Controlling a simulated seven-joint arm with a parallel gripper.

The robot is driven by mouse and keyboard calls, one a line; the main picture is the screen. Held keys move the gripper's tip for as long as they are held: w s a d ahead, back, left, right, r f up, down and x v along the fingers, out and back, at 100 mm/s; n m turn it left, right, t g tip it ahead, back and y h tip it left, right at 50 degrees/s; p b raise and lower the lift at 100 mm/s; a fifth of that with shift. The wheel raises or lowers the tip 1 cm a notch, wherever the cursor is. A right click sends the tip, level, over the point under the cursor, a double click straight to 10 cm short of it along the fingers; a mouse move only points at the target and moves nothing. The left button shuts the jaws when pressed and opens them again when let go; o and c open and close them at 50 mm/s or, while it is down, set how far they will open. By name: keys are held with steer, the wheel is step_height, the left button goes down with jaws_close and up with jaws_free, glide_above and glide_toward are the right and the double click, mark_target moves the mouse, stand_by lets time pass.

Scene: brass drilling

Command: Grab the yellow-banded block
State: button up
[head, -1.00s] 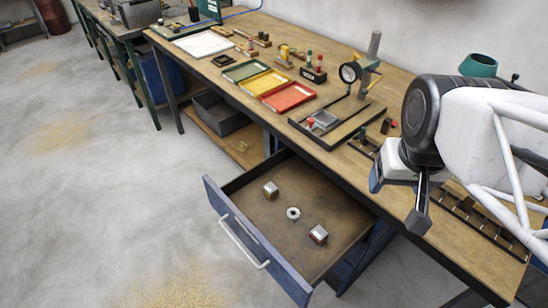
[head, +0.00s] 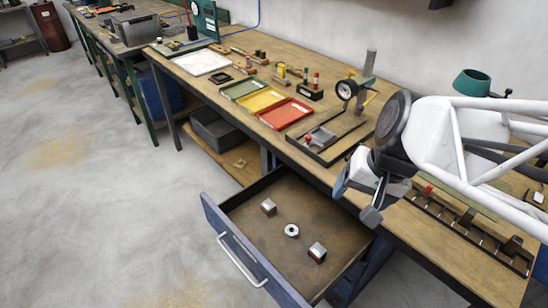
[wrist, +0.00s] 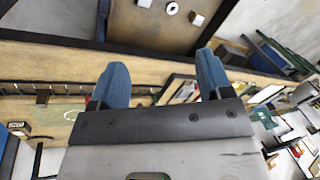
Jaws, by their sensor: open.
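Two small metallic blocks lie in the open drawer: one near its back left (head: 269,207), the other nearer its right side (head: 317,252). Both look silvery with darker sides; the band colours are too small to tell, so I cannot say which is yellow-banded. Two pale blocks also show at the top of the wrist view, one left (wrist: 145,3) and one right (wrist: 196,19). My gripper (wrist: 161,66) is open and empty, its blue fingers apart. In the head view my gripper (head: 356,200) hangs near the bench edge, above and right of the drawer, apart from the blocks.
A silvery ring (head: 291,230) lies between the blocks in the drawer (head: 250,232). The bench (head: 400,232) carries green, yellow (head: 262,101) and red (head: 286,114) trays, a dial gauge (head: 346,90) and a slotted rack (head: 470,232). The drawer walls and bench edge stand near my gripper.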

steer(key=w+a+f+m+y, duration=0.5)
steer(key=w+a+f, duration=0.2)
steer(key=w+a, duration=0.15)
steer(key=m+t+y, duration=0.4)
steer(key=m, duration=0.9)
glide_above(271, 207)
steer(key=s+d, duration=0.2)
steer(key=s, duration=0.4)
step_height(271, 207, down, 18)
steer(key=f+m+t, duration=0.1)
steer(key=f+m, duration=0.1)
steer(key=f, duration=0.2)
steer(key=w+d+f+m+t+h, duration=0.1)
steer(key=f+m, duration=0.1)
steer(key=f, duration=0.2)
steer(key=w+d+f+m+t+h, duration=0.1)
steer(key=f+m+t, duration=0.1)
steer(key=f, duration=0.2)
steer(key=shift+w+f+m, duration=0.25)
steer(key=shift+f+m, duration=0.1)
steer(key=shift+m, duration=0.05)
steer(key=shift+x, duration=1.3)
steer(key=shift+a, duration=0.1)
steer(key=shift+x, duration=2.55)
